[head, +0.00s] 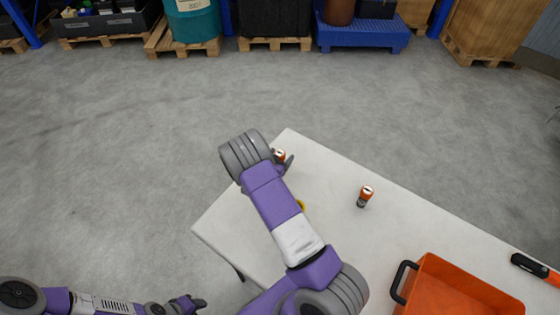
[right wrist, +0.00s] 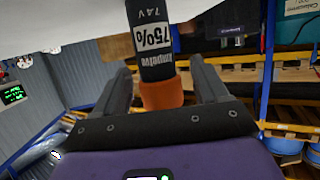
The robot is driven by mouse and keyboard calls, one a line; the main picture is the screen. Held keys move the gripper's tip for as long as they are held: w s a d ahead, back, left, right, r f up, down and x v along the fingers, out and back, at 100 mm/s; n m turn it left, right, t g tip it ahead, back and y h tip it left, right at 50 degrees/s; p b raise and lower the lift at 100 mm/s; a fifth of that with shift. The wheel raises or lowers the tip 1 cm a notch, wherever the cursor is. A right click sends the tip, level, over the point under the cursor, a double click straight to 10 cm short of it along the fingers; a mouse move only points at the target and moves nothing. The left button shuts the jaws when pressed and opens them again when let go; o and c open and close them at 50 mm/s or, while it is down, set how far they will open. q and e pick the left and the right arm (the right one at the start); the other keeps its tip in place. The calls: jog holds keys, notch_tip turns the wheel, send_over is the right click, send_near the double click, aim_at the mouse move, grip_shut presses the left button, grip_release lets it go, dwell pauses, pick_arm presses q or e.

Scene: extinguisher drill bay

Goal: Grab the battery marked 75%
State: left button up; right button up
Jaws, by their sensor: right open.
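A black battery with an orange end and a white "75%" label (right wrist: 152,40) fills the middle of the right wrist view. In the head view its orange end (head: 279,154) shows beside my right gripper (head: 284,161) near the table's far corner. The open fingers of my right gripper (right wrist: 160,68) are on either side of the battery, with a visible gap at each side. A second orange and dark battery (head: 365,196) stands on the white table (head: 330,170); its marking is too small to read. My left gripper (head: 190,302) is low at the left, away from the table; its jaws are unclear.
An orange bin (head: 430,268) with a black handle is on the table at the lower right. A black and orange tool (head: 534,267) lies at the right. A yellow thing (head: 301,204) is mostly hidden behind my right arm. Pallets with drums stand far back.

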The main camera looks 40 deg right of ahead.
jog(key=c, duration=1.2)
jog(key=shift+o, duration=0.2)
